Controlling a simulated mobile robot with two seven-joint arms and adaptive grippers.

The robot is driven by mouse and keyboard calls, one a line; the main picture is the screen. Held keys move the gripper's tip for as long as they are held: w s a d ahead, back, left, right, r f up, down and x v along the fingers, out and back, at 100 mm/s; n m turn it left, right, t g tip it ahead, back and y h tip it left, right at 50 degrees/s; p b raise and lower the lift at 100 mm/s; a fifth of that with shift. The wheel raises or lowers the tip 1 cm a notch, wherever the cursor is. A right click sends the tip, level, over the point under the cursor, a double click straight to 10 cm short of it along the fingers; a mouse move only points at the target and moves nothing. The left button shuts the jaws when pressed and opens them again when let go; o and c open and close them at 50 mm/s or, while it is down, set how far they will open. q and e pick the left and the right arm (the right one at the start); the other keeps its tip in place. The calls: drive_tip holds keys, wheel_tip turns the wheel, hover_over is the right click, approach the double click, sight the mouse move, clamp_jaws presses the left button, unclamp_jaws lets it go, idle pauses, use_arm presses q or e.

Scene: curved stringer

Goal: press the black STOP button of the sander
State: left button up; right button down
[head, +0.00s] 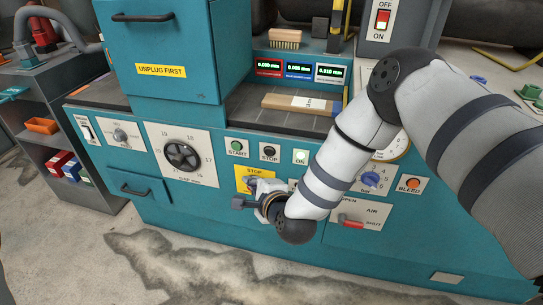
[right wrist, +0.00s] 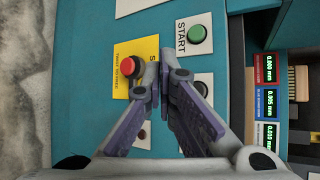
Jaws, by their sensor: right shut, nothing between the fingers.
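The black STOP button (head: 269,151) sits on a white plate on the sander's teal front panel, right of the green START button (head: 237,146). In the head view it is uncovered. My right gripper (head: 251,184) is below it, in front of the yellow emergency-stop plate (head: 242,172). In the right wrist view the right gripper (right wrist: 158,68) is shut and empty, its fingertips between the red emergency button (right wrist: 128,64) and the STOP plate (right wrist: 206,78). There the fingers hide most or all of the STOP button. I cannot tell whether the fingertips touch the panel. My left gripper is out of view.
A lit ON plate (head: 301,157) is right of STOP. A dial (head: 182,156) is to the left, a blue knob (head: 371,179) and orange BLEED button (head: 413,183) to the right. A wooden block (head: 300,103) lies on the ledge above. Open floor is in front.

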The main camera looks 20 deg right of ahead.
sight(269, 153)
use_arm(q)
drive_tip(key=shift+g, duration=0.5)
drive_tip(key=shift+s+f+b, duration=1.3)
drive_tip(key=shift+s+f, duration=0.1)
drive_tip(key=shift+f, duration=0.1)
use_arm(e)
drive_tip(key=w+d, duration=0.5)
drive_tip(key=w, duration=0.2)
drive_tip(key=shift+w, duration=0.15)
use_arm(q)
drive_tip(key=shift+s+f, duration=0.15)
use_arm(e)
drive_tip(key=shift+w+d, duration=0.2)
drive_tip(key=shift+w, duration=0.1)
